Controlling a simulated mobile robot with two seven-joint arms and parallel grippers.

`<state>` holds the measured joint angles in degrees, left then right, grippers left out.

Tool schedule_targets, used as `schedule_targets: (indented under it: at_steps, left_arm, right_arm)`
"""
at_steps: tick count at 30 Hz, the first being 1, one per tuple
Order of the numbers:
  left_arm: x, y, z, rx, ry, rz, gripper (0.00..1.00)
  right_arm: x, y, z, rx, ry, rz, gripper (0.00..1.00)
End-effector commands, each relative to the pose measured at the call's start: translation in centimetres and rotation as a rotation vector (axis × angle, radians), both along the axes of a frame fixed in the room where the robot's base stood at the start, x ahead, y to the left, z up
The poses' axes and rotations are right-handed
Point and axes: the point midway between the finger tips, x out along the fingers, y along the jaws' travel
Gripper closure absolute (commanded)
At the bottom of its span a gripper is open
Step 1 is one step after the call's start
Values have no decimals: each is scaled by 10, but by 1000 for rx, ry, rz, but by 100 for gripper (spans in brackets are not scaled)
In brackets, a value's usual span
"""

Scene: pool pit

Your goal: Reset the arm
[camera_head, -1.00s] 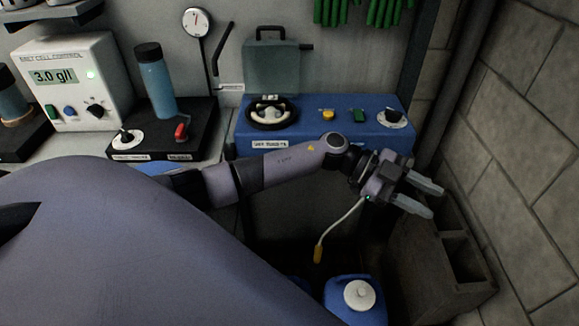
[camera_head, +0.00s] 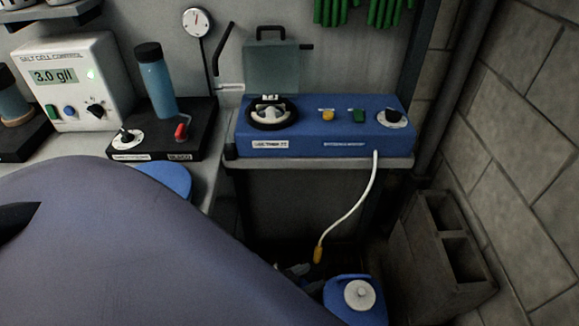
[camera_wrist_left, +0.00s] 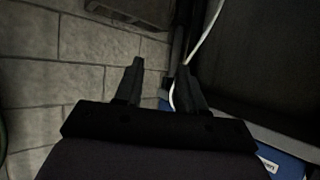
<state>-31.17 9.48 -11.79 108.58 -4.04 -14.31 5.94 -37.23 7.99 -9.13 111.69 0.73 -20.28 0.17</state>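My left gripper shows in the left wrist view (camera_wrist_left: 160,68) with its two fingers apart and nothing between them. In the head view only its grey fingertips (camera_head: 297,270) peek out low in the middle, beside the blue jug (camera_head: 343,306) with a white cap. My right gripper is not in view.
A blue control box (camera_head: 310,127) with a white cable (camera_head: 352,207) hanging from it sits on a shelf. The cable's yellow end (camera_head: 318,255) hangs near my gripper. Concrete blocks (camera_head: 440,250) stand against the block wall (camera_head: 525,150) at right.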

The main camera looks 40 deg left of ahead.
Motion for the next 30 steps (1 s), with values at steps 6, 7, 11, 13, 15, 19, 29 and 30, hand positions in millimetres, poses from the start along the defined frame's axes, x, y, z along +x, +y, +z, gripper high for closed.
schedule_targets:
  at_steps: [6, 7, 11, 13, 15, 19, 29, 30]
  left_arm:
    - [-41, 12, -19, 20, 141, 25, 61]
    - [-42, 12, -20, 21, 146, 25, 61]
    - [-43, 13, -21, 23, 149, 24, 61]
    - [-43, 12, -21, 23, 148, 24, 61]
    - [-43, 12, -21, 23, 148, 24, 61]
    - [-43, 12, -21, 23, 148, 24, 61]
    - [-42, 12, -21, 22, 147, 24, 61]
    - [-42, 12, -21, 22, 147, 24, 61]
  right_arm:
    - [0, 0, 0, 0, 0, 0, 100]
    - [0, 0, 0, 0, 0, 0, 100]
    - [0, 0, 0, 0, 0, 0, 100]
    - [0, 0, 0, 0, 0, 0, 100]
    - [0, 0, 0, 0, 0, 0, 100]
    - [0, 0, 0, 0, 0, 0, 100]
    - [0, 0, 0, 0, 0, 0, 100]
    - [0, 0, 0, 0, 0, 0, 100]
